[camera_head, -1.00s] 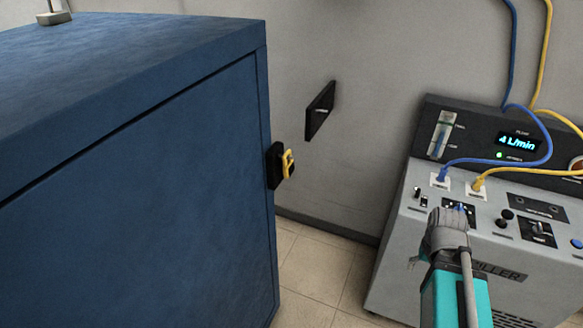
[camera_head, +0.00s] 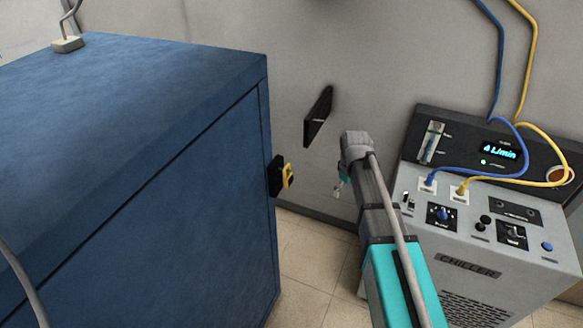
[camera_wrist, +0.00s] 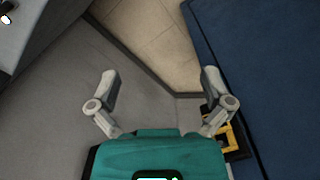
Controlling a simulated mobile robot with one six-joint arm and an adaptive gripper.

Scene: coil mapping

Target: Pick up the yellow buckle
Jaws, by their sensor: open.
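The yellow buckle (camera_head: 288,176) is a small yellow frame on a black mount (camera_head: 275,176) at the right edge of the blue cabinet (camera_head: 150,170). In the wrist view the buckle (camera_wrist: 234,133) shows at lower right, partly hidden behind the right finger. My gripper (camera_head: 339,190) is to the right of the buckle in the head view, apart from it, and its fingers are small there. In the wrist view my gripper (camera_wrist: 160,82) has its two fingers spread wide with nothing between them.
The chiller (camera_head: 480,250) stands at the right with blue and yellow hoses. A black wall plate (camera_head: 318,118) is on the grey wall behind my gripper. Tiled floor (camera_head: 310,255) shows in the gap between cabinet and chiller.

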